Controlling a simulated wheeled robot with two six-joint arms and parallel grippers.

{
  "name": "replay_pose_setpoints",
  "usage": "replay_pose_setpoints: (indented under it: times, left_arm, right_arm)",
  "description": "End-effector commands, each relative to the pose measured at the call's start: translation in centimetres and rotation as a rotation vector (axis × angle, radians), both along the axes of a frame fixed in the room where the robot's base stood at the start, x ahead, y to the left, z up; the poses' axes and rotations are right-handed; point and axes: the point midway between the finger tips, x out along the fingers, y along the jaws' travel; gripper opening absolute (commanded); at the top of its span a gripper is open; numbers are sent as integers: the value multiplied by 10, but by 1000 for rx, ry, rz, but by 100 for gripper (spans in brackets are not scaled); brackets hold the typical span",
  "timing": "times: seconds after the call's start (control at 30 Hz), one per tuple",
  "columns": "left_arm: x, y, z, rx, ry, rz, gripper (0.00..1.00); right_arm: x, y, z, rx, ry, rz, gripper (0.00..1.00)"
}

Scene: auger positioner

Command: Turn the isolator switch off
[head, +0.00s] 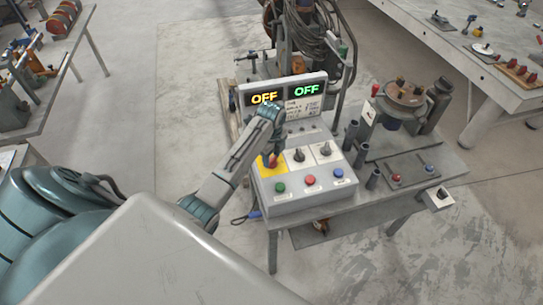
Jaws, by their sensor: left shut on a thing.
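The isolator switch (271,160) is a red knob on a yellow plate, at the back left of the sloped grey control box (305,203). My left gripper (270,154) reaches over the box from the left and is shut on the red knob. The fingers and wrist hide part of the knob, and I cannot tell its exact angle. A display panel (287,97) behind the box shows OFF in yellow at left and OFF in green at right. My right gripper is not in view.
Two dark selector knobs stand right of the isolator, with green (280,188), red (310,180) and blue (339,173) buttons in front. A round fixture (405,94) stands on the table to the right. Other tables with parts flank the open floor.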

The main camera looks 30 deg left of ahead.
Motion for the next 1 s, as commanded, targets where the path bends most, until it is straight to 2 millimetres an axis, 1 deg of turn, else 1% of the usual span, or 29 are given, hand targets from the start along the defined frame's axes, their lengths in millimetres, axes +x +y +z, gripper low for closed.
replay_pose_setpoints:
  times: [0.6, 0.8, 1.0]
  left_arm:
    - [1, 1, 1, 1, -3, 581, 21]
    - [1, 1, 1, 1, -3, 740, 21]
    - [1, 1, 1, 1, -4, 856, 21]
  right_arm:
    - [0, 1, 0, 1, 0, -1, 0]
    - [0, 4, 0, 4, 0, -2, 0]
    - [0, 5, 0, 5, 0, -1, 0]
